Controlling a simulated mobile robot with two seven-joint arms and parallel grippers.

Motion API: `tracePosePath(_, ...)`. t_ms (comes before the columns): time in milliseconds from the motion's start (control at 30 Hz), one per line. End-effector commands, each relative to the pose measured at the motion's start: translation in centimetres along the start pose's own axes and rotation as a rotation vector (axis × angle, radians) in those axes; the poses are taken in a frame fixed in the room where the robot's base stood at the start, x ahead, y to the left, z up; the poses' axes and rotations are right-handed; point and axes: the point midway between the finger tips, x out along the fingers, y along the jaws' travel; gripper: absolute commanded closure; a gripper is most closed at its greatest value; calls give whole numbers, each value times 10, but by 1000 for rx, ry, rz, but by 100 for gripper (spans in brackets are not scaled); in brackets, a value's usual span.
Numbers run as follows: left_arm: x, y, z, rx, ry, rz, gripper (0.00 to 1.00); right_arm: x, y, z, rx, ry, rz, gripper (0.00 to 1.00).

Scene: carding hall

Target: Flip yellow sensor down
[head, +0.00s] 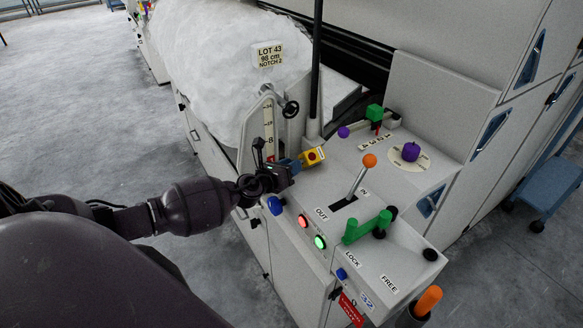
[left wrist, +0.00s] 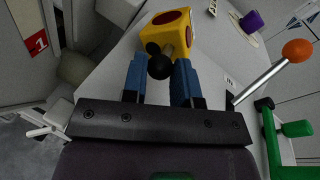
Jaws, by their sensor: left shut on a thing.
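The yellow sensor (head: 314,156) is a small yellow box with a red round face, on the grey machine's side near the scale plate. It also shows in the left wrist view (left wrist: 172,22), just beyond my fingertips, with a black ball knob (left wrist: 160,66) on its near side. My left gripper (head: 292,165) reaches in from the left. Its blue fingers (left wrist: 161,84) are shut on the knob part of the yellow sensor, one on each side. The sensor's mounting is hidden by the gripper. My right gripper is not in view.
An orange-knobbed lever (head: 369,160) stands right of the sensor between OUT and IN labels. A green handle (head: 366,227), a purple knob (head: 411,152) and lit buttons (head: 303,220) are on the panel. White fibre (head: 205,60) lies behind. The floor at left is clear.

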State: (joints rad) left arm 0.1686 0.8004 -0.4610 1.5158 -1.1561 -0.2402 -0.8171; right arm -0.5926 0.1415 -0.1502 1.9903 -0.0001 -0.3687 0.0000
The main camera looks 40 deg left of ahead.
Motion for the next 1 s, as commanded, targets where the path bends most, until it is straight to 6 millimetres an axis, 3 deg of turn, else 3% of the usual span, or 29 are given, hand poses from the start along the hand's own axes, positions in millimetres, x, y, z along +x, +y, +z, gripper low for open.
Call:
tracePosePath(600,7,22,10,-514,167,-21,97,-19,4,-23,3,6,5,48)
tracePosePath(1000,10,30,8,-675,220,-27,97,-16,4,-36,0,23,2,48)
